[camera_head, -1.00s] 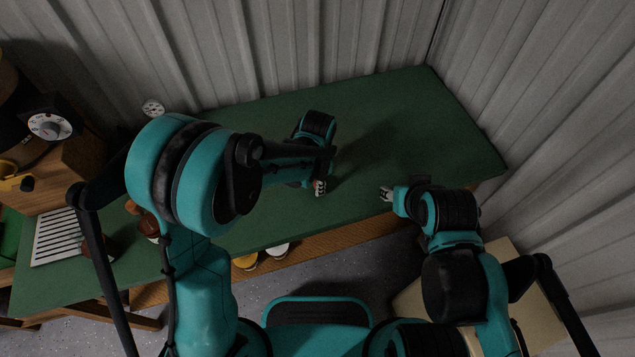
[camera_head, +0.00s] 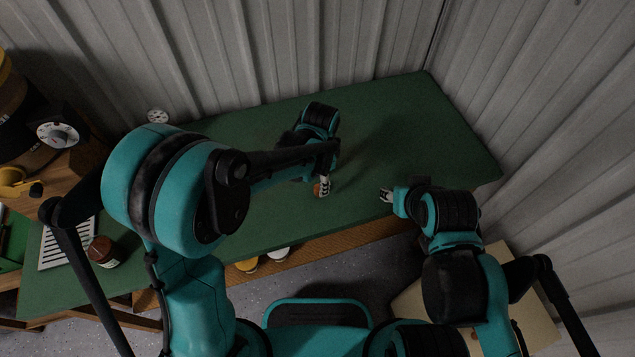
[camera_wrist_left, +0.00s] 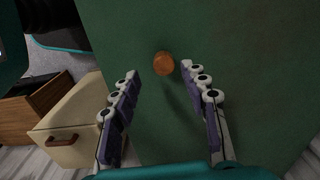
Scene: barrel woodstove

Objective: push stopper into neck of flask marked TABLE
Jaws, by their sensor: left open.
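A small round orange-brown piece, seemingly the stopper (camera_wrist_left: 163,63), lies on the green table in the left wrist view, just beyond and between my left fingertips (camera_wrist_left: 167,82). In the head view, my left gripper (camera_head: 323,186) is over the table's middle, its jaws apart and holding nothing; the same brown piece (camera_head: 317,191) shows beside its fingers. A brown flask (camera_head: 103,252) with a pale label stands at the table's left; its marking is too small to read. My right gripper (camera_head: 387,195) is near the front edge; its jaws are too small to judge.
The green table (camera_head: 440,130) is clear at the right and back. Yellow and white round things (camera_head: 246,266) sit below the front edge. Metal walls close the back and right.

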